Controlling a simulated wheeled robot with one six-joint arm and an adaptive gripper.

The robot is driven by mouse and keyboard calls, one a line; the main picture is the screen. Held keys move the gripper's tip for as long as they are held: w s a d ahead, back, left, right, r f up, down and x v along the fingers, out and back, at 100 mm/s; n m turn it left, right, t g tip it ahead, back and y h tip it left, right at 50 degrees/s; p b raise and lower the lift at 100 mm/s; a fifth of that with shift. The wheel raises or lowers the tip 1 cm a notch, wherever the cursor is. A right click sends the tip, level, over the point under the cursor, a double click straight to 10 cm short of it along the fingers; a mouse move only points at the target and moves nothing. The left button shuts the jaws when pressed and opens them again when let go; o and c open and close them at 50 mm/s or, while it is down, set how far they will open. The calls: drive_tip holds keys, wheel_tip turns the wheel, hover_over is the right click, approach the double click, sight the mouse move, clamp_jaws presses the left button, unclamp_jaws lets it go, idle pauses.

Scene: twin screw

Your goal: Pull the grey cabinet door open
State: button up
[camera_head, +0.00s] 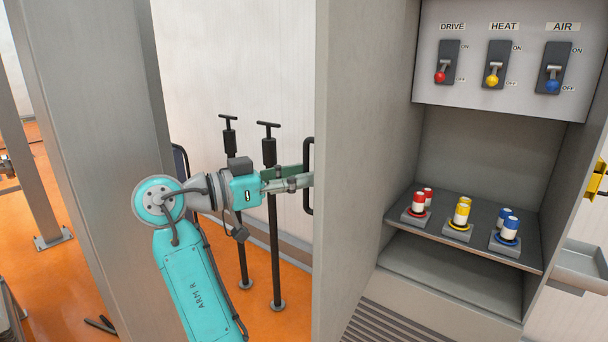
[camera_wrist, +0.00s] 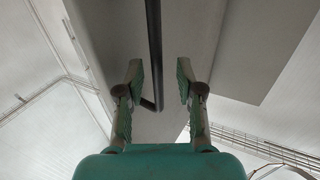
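The grey cabinet door (camera_head: 362,150) stands swung out from the cabinet (camera_head: 432,245), and the inside is exposed. A black bar handle (camera_head: 308,150) is on the door's outer side, near its free edge. My gripper (camera_head: 298,179) reaches the handle from the left. In the wrist view the handle bar (camera_wrist: 154,45) runs between the two green fingertips of my gripper (camera_wrist: 160,82). The fingers are apart, with visible gaps on both sides of the bar. I cannot tell exactly how deep the bar sits between them.
Inside the cabinet are three switches, DRIVE (camera_head: 446,63), HEAT (camera_head: 498,65) and AIR (camera_head: 553,68), above a shelf (camera_head: 400,240) with red, yellow and blue cylinders. Two black T-handled rods (camera_head: 271,220) stand behind my arm. A grey pillar (camera_head: 95,140) is at left.

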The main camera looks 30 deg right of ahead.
drive_tip(key=w+a, duration=0.1)
drive_tip(key=a, duration=0.9)
drive_tip(key=shift+a, duration=0.1)
